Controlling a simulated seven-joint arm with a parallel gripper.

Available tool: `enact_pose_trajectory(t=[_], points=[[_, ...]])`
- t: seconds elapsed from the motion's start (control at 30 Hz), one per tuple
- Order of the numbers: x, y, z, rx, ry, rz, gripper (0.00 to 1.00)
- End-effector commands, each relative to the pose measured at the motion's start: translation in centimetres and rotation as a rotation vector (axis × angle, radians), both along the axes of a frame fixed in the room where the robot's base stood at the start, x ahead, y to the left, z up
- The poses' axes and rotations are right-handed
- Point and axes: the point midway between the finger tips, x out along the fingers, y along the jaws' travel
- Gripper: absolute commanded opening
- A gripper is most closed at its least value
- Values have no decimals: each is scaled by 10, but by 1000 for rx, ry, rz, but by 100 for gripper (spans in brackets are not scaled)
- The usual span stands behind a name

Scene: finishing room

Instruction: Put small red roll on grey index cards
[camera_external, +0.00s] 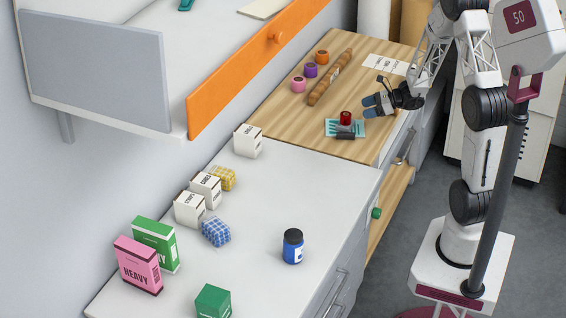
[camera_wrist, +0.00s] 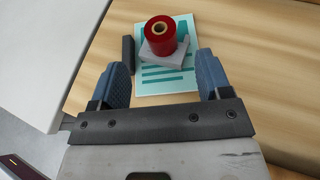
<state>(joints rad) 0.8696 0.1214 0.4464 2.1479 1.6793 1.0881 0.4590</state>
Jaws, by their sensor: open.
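The small red roll (camera_external: 346,117) stands upright and appears to rest on the grey index cards (camera_external: 345,127). In the wrist view the red roll (camera_wrist: 161,40) shows its tan core, and the grey index cards (camera_wrist: 178,57) show beneath it, partly hidden. The cards lie on a teal-and-white striped sheet. My gripper (camera_external: 369,106) is open and empty, just right of the roll in the external view. In the wrist view its blue fingers (camera_wrist: 162,72) are spread wide, with the roll beyond them and apart from both.
A dark block (camera_wrist: 128,55) lies beside the sheet (camera_wrist: 160,85). Orange (camera_external: 322,57), purple (camera_external: 310,70) and pink (camera_external: 298,84) rolls and a brown rod (camera_external: 330,77) lie behind. Boxes and a blue bottle (camera_external: 292,246) stand on the white counter (camera_external: 270,190). An orange-fronted shelf overhangs.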

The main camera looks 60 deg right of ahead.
Motion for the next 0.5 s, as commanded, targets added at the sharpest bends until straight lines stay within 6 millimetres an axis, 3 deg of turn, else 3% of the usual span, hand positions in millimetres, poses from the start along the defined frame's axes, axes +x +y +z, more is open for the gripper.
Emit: enact_pose_trajectory(t=[0.2, 0.5], points=[[-18, -8, 8, 0, 0, -1, 71], [-26, -11, 11, 1, 0, 0, 71]])
